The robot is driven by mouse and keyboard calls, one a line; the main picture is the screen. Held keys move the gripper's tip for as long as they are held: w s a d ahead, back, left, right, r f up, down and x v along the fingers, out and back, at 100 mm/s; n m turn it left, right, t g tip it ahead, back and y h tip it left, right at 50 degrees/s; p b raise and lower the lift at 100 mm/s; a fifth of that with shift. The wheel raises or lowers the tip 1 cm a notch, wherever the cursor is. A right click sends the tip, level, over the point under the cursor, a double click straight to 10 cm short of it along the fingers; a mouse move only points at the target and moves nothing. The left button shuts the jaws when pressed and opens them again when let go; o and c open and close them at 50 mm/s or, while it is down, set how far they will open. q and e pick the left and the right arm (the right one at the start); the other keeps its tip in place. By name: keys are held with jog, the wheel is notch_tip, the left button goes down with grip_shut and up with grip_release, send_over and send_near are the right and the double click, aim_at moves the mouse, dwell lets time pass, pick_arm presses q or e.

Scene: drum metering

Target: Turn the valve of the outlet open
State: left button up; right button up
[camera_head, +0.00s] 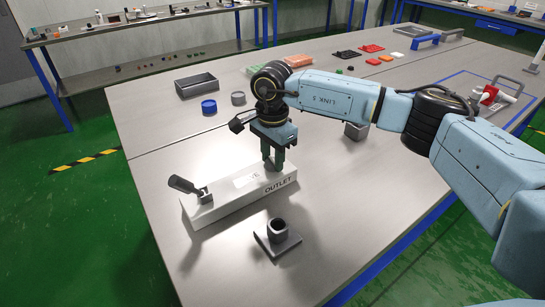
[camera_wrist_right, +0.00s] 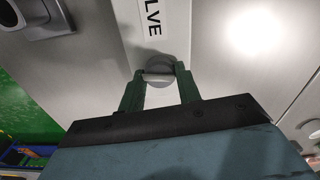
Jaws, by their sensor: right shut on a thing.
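A long white block (camera_head: 225,201) marked OUTLET lies on the table in the head view. A dark lever (camera_head: 183,185) rises at a tilt from its left end. My right gripper (camera_head: 273,165) points down at the block's right end. In the right wrist view its green fingers (camera_wrist_right: 160,78) are closed on both sides of a grey round valve knob (camera_wrist_right: 158,65), next to a label ending in "LVE". The fingers hide the knob in the head view. My left gripper is not in view.
A grey socket on a square base (camera_head: 278,237) stands in front of the block. A blue round cap (camera_head: 209,107), a grey cap (camera_head: 238,98) and a dark tray (camera_head: 197,85) lie behind it. The table is bare left of the block.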

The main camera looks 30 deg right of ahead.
aim_at(273, 161)
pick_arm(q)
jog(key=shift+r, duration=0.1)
pick_arm(e)
jog(key=shift+n, duration=0.8)
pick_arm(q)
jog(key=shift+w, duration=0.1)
pick_arm(e)
jog(key=o, duration=1)
jog(key=shift+c, duration=0.2)
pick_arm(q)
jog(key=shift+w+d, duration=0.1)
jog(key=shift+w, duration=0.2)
pick_arm(e)
jog(key=shift+r, duration=0.25)
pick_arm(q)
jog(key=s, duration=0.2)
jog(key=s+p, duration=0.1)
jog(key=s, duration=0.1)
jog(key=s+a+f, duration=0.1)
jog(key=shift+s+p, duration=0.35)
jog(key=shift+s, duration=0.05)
pick_arm(e)
notch_tip(273, 161, up, 13)
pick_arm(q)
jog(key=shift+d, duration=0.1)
